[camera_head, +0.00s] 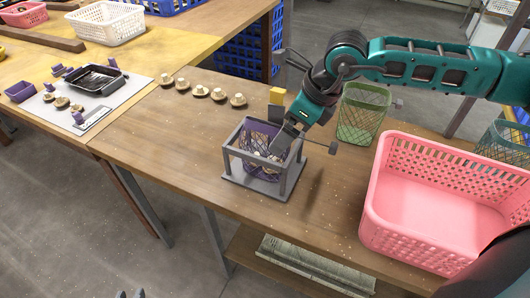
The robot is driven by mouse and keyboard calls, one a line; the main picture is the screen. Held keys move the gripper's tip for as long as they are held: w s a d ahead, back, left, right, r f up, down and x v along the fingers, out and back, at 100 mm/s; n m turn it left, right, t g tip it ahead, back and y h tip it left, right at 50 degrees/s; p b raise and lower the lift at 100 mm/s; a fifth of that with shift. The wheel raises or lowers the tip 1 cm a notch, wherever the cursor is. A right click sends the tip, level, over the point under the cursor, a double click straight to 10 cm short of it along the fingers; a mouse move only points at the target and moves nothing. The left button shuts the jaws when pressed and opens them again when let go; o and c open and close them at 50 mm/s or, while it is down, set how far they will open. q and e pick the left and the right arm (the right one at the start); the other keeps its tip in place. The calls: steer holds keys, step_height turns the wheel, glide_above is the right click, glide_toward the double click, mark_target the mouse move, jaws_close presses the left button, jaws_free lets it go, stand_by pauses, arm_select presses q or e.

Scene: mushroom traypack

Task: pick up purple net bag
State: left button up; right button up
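My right gripper (282,141), on the teal arm from the right, points down at the bag's right rear rim. Its fingertips are partly hidden by the bag and stand, so I cannot tell whether it is shut on the net. My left gripper (130,294) shows only as two grey fingertips, spread apart and empty, at the bottom edge, far from the bag.
A pink basket (378,218) stands to the right and a green net basket (359,124) behind. Several mushrooms (201,91) lie in a row at the back left. A black tray (95,80) and purple punnet (19,92) sit farther left. The front left tabletop is clear.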

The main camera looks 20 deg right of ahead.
steer(key=shift+c, duration=0.4)
steer(key=c, duration=0.9)
steer(key=shift+r, duration=0.2)
